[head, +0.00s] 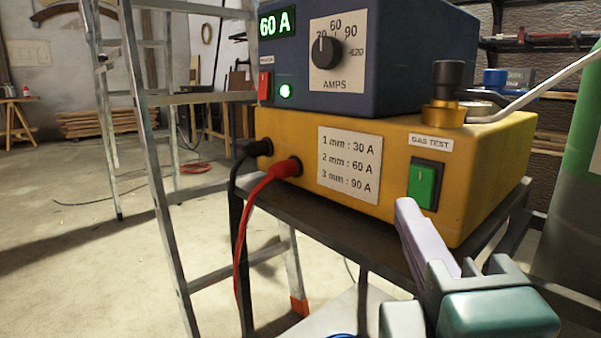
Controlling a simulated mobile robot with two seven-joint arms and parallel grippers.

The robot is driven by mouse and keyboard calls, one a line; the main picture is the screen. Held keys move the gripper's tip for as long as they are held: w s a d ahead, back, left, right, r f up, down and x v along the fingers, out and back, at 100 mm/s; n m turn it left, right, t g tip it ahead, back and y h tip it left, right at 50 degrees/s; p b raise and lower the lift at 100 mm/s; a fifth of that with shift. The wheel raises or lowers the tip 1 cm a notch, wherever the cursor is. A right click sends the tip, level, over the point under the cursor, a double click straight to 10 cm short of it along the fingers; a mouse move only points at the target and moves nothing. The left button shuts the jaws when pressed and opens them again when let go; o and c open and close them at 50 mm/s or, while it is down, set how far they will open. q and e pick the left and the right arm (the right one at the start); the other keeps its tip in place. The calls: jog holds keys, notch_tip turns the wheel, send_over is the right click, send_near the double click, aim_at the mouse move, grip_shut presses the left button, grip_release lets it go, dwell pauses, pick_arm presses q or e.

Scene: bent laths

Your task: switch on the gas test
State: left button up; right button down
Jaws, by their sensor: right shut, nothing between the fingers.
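The gas test switch (425,185) is a green rocker on a dark plate, on the front of the yellow lower box (490,170). A "GAS TEST" label (431,143) sits above it. My right gripper (408,207) is shut and empty, its fingertips just below and slightly left of the switch. I cannot tell whether the fingertips touch the box front. The blue upper box (420,45) has a lit "60 A" display (275,23), a red power switch (265,86), a lit green lamp (286,91) and a black amps knob (326,53). My left gripper is out of view.
A black plug (259,147) and a red plug (286,168) with hanging cables sit at the box's left. The boxes stand on a dark metal table (330,232). A metal ladder (158,180) stands at left, a green cylinder (580,200) at right.

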aim_at(417, 172)
jog(key=w, duration=0.1)
jog(key=w+d, duration=0.1)
jog(key=w, duration=0.1)
jog(key=w+d+r+p, duration=0.1)
jog(key=w, duration=0.1)
jog(key=shift+d, duration=0.25)
jog(key=shift+w+d+f, duration=0.1)
jog(key=shift+w+d, duration=0.3)
jog(key=shift+d, duration=0.1)
jog(key=p, duration=0.3)
jog(key=shift+w+d+r+m+g, duration=0.15)
jog(key=shift+d+r+m+g, duration=0.15)
jog(key=shift+r+g, duration=0.1)
jog(key=shift+f+b, duration=0.25)
jog(key=shift+b, duration=0.15)
jog(key=shift+r, duration=0.1)
